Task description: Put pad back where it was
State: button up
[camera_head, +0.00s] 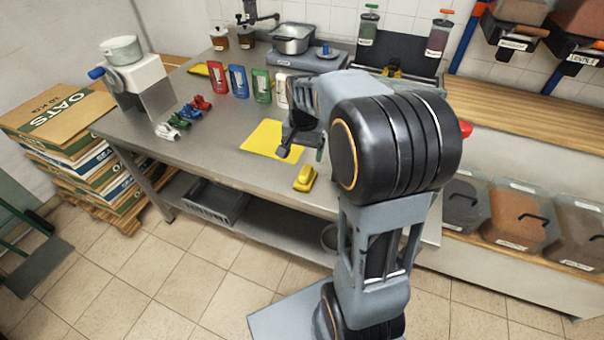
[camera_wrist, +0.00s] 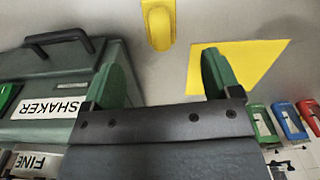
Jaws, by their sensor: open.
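A flat yellow square pad (camera_head: 262,139) lies on the steel table, partly hidden behind my gripper; it also shows in the wrist view (camera_wrist: 235,68). A small yellow clip-like object (camera_head: 305,179) lies apart from it, nearer the table's front edge. In the wrist view that yellow object (camera_wrist: 158,25) is at the top, beyond the gap between my fingers. My gripper (camera_head: 302,152) is above the table by the pad's right side. Its two green fingertips (camera_wrist: 166,62) are spread wide with nothing between them.
Red, blue, green and white clips (camera_head: 185,113) lie at the table's left, near coloured pouches (camera_head: 238,82). Another yellow piece (camera_head: 200,69) lies behind them. A scale-like machine (camera_head: 135,80) stands at the left end.

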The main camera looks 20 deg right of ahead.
jog(key=s+a+n+t, duration=0.1)
jog(key=s+a+n, duration=0.3)
jog(key=s, duration=0.3)
jog(key=s+a+r+n+t, duration=0.1)
jog(key=s+a+n+t, duration=0.1)
jog(key=s+a+n, duration=0.2)
jog(key=s, duration=0.3)
jog(key=shift+s+a+r, duration=0.15)
jog(key=shift+s, duration=0.2)
jog(key=shift+r, duration=0.15)
